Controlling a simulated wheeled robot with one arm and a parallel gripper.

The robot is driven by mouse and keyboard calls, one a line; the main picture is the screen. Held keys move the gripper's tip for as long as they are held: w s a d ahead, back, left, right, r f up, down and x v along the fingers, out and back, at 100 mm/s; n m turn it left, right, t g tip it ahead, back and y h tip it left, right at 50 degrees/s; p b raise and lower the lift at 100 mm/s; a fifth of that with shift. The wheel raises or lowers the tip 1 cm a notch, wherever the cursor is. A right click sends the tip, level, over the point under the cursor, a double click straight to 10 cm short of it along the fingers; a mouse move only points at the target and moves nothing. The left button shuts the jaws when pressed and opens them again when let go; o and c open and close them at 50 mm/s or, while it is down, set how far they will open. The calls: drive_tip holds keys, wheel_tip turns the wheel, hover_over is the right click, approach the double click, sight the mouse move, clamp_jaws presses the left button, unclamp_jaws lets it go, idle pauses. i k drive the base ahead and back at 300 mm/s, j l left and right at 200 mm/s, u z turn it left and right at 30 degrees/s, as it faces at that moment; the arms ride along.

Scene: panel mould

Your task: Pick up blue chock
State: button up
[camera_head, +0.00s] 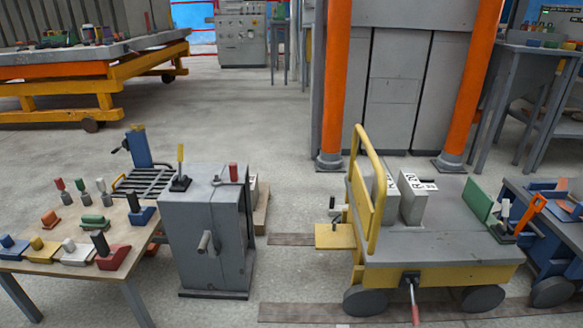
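Two blue pieces that could be the blue chock are on the wooden-topped table at the left. One blue piece (12,249) is low and sits at the table's left edge, beside a yellow piece (44,248). The other blue piece (143,217) sits at the back right corner with a dark upright post on it. I cannot tell which of them is the chock. My gripper is not in view.
The table (35,267) also holds red, white and green pieces. A grey cabinet (203,235) stands just right of it. A yellow cart (440,277) stands farther right, with a blue-grey bench beside it. Open floor (230,115) lies behind.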

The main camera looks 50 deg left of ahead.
sight(140, 215)
drive_tip(key=u, duration=2.85)
drive_tip(key=i+j+z, duration=0.1)
drive_tip(key=z, duration=1.2)
drive_tip(key=j+z, duration=0.2)
drive_tip(key=j, duration=0.2)
drive_tip(key=j+z, duration=0.25)
drive_tip(key=j, duration=0.15)
drive_tip(key=k+j+z, duration=0.2)
drive_tip(key=j, duration=0.2)
drive_tip(key=j+z, duration=0.2)
drive_tip(key=j, duration=0.2)
drive_tip(key=k+j+z, duration=0.1)
drive_tip(key=j+z, duration=0.15)
drive_tip(key=k+j+z, duration=0.2)
drive_tip(key=j, duration=0.25)
drive_tip(key=k+j+z, duration=0.2)
drive_tip(key=j, duration=0.15)
drive_tip(key=k+j, duration=0.1)
drive_tip(key=j, duration=0.4)
drive_tip(key=k+j, duration=0.1)
drive_tip(key=j, duration=0.4)
drive_tip(key=k+j, duration=0.1)
drive_tip(key=j, duration=0.4)
drive_tip(key=k+j, duration=0.1)
drive_tip(key=j, duration=0.4)
